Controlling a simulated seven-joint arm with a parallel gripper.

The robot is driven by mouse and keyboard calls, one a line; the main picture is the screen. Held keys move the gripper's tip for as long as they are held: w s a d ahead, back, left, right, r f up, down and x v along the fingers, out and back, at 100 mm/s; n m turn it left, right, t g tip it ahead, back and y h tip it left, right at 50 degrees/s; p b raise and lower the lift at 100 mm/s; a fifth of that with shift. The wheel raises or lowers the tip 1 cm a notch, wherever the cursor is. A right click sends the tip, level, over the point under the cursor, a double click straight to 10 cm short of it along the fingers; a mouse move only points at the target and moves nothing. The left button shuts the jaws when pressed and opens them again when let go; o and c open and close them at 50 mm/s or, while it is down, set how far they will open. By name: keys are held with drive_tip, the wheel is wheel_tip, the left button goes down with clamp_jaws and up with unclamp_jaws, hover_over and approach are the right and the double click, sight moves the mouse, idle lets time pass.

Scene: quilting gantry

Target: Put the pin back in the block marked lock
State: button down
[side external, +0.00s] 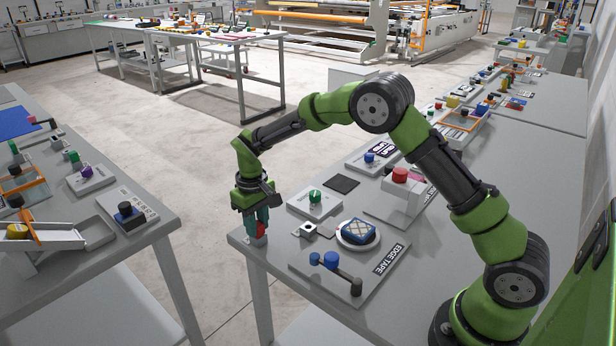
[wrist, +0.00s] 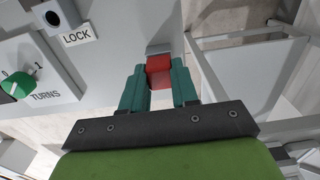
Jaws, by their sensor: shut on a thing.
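My gripper (side external: 256,222) is at the near left corner of the table, its teal fingers pointing down. In the wrist view the fingers (wrist: 158,80) are shut on a red pin (wrist: 160,64), its red head between the tips. The pin's lower part is mostly hidden. The small light block (wrist: 55,16) with a dark round hole stands at the upper left of the wrist view, beside the LOCK label (wrist: 77,37). In the side view the block (side external: 308,230) is right of my gripper, and the pin (side external: 261,229) is apart from it.
A green knob (wrist: 17,86) on a plate marked TURNS is near the block. In the side view, a round white stand (side external: 343,244) holds a blue patterned piece, and the EDGE TAPE plate (side external: 370,288) carries blue and dark knobs. Left of my gripper is open floor.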

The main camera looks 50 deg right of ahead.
sight(258, 223)
drive_tip(key=shift+r, duration=0.15)
drive_tip(key=shift+r, duration=1.85)
drive_tip(key=shift+d+r, duration=0.15)
drive_tip(key=shift+d, duration=0.05)
drive_tip(key=s+d+r, duration=0.5)
drive_tip(key=s+d, duration=0.2)
drive_tip(key=d, duration=0.2)
drive_tip(key=shift+s+d, duration=0.3)
drive_tip(key=shift+f, duration=0.15)
